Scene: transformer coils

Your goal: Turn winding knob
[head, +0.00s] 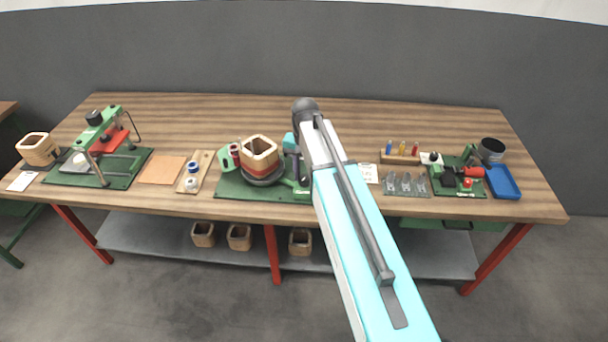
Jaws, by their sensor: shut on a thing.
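The winding machine stands on a green base (235,189) in the middle of the bench. A square wooden coil form (259,153) with a reddish band sits on its round dark turntable (263,179). My gripper (299,172) is at the machine's right side, pointing down, partly hidden by my arm. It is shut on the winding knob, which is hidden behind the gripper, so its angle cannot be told.
A green press (108,150) and another wooden form (38,149) stand at left. Spools (192,175) lie on a board left of the machine. A small green tool station (458,180) and blue tray (503,182) are at right. The bench's back strip is clear.

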